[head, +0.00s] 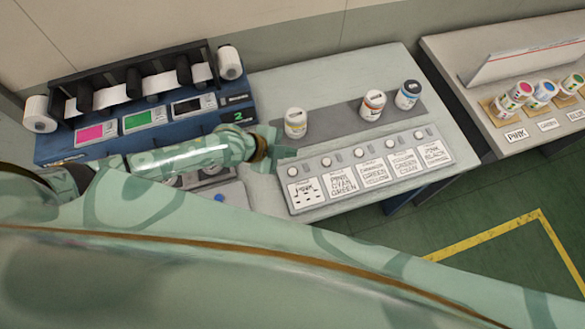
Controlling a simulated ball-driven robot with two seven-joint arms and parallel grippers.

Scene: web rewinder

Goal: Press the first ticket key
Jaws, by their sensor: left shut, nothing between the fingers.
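A grey ticket panel (372,177) lies along the front of the table, with a row of several printed tickets. A small round key sits above each ticket. My left gripper (284,151) is shut and empty, close to the panel's left end and just behind the first key in the picture. I cannot tell its height above the panel; no contact with the key shows. My right gripper is not in view.
A blue machine (245,104) with paper rolls and coloured screens stands left. Another table (453,60) holds labelled cups at right.

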